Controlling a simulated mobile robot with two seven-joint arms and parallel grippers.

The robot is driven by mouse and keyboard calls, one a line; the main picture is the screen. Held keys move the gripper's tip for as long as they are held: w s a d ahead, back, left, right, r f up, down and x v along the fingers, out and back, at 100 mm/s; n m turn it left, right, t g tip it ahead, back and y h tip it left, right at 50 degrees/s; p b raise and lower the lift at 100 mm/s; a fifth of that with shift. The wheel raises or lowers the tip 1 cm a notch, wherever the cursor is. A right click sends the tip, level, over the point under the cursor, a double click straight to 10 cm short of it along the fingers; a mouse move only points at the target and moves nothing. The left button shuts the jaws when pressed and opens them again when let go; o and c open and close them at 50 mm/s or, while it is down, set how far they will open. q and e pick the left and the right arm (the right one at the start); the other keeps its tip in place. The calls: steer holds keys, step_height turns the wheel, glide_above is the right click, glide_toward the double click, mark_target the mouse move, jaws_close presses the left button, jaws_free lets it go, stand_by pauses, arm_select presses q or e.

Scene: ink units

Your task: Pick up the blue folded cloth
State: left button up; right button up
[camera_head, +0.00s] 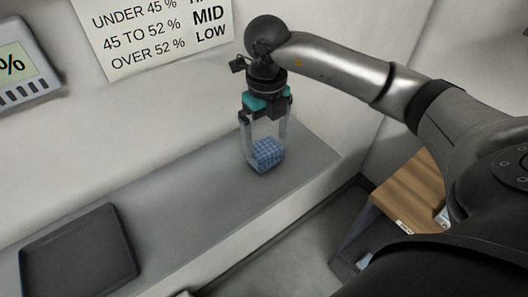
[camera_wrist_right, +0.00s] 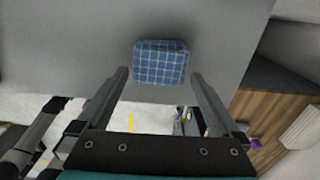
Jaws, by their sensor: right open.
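The blue folded cloth (camera_head: 267,155), with a pale checked pattern, lies on the grey ledge (camera_head: 190,205) near its right end. It also shows in the right wrist view (camera_wrist_right: 161,63), just beyond the fingertips. My right gripper (camera_head: 265,158) comes down from above with its fingers spread on either side of the cloth in the head view. In the right wrist view the open fingers (camera_wrist_right: 158,75) have the cloth ahead of the gap between them, and nothing is held. Whether the fingertips touch the ledge cannot be told. My left gripper is not in view.
A dark tray (camera_head: 78,252) lies on the ledge at the left. A sign (camera_head: 155,30) and a display unit (camera_head: 22,65) are on the wall behind. A wooden-topped surface (camera_head: 408,195) stands lower at the right. The ledge between tray and cloth is clear.

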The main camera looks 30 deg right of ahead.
steer(key=f, duration=0.4)
steer(key=shift+w+a+f+p, duration=0.1)
steer(key=shift+w+f+p, duration=0.15)
steer(key=shift+f+p, duration=0.1)
steer(key=c, duration=1.1)
steer(key=shift+r, duration=0.2)
step_height(320, 180, up, 12)
steer(key=r, duration=0.1)
step_height(320, 180, up, 7)
steer(key=p, duration=0.1)
glide_above(264, 147)
steer(key=shift+f, duration=0.15)
